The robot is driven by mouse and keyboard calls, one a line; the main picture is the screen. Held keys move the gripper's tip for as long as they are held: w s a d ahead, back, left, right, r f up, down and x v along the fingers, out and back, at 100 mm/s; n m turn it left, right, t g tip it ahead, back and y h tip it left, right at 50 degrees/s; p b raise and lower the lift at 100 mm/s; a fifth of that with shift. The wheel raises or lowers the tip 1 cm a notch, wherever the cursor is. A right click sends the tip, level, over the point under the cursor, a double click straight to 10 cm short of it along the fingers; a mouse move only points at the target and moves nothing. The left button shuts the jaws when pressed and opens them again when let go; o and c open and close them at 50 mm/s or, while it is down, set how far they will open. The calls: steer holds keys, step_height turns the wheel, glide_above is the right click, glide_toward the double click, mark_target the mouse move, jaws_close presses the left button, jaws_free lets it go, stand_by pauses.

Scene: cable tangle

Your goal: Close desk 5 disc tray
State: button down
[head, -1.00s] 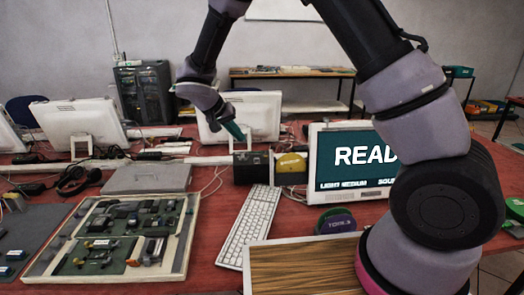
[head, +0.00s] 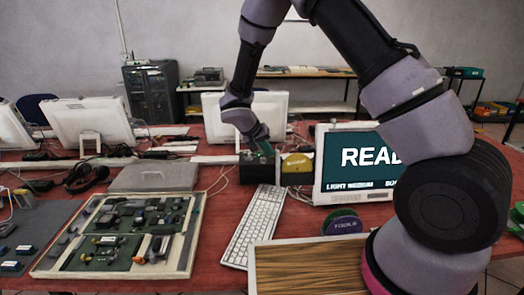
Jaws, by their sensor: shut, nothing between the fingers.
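A small dark box (head: 257,174) stands on the red desk behind the white keyboard, left of the monitor; I cannot tell whether it is the disc tray's drive. No open disc tray can be made out. My gripper (head: 266,150) points down just above and behind this dark box. Its fingers are small and teal in the picture and look shut, with nothing held. I cannot tell whether the fingertips touch the box. My arm hides part of the white monitor back behind it.
A monitor (head: 350,165) reading "READ" stands on the right. A yellow object (head: 296,163) is beside the dark box. The keyboard (head: 254,225), a grey flat case (head: 156,177) and a board of electronic parts (head: 125,230) cover the desk. Cables run along the back.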

steer(key=shift+d, duration=0.1)
steer(key=d, duration=1.3)
steer(key=shift+d, duration=0.5)
